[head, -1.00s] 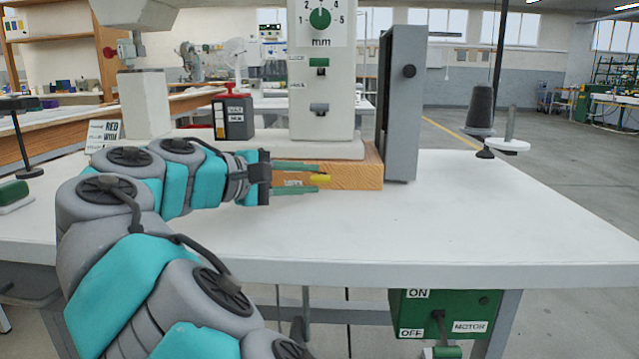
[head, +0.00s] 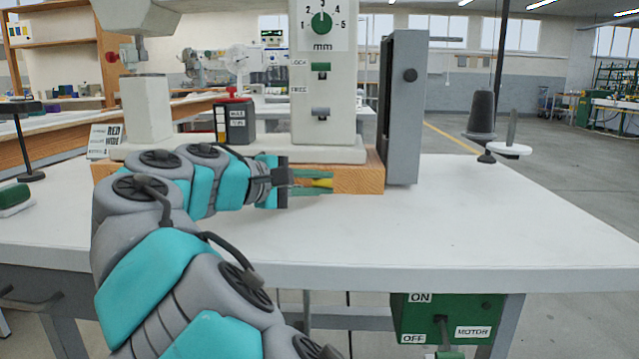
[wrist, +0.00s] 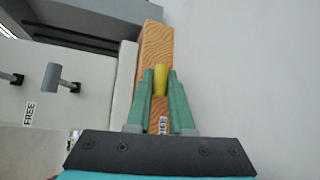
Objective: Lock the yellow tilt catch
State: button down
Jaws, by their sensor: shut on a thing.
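The yellow tilt catch (head: 320,183) sits at the front face of the wooden block (head: 358,180) under the press. It also shows in the wrist view (wrist: 160,79) between the green fingertips. My gripper (head: 318,183) reaches in from the left, and its two green fingers are closed on the catch from either side. In the wrist view my gripper (wrist: 161,88) has a finger on each side of the catch. A small label (wrist: 163,124) lies on the wood between the fingers and is partly hidden.
The white press (head: 322,100) stands on the block, with a LOCK/FREE label pair beside its small levers. A tall grey panel (head: 403,110) stands to the right. The white tabletop (head: 470,220) is clear at front right.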

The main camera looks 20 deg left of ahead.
jog(key=shift+r, duration=0.1)
jog(key=shift+r+g+p, duration=0.25)
jog(key=shift+g+p, duration=0.05)
jog(key=shift+p, duration=0.9)
jog(key=shift+r+n+p, duration=0.1)
jog(key=shift+n+p, duration=0.3)
jog(key=shift+p, duration=0.6)
jog(key=shift+g, duration=0.3)
jog(key=shift+f, duration=0.25)
jog(key=c, duration=1.1)
grip_release()
jog(key=shift+w, duration=0.1)
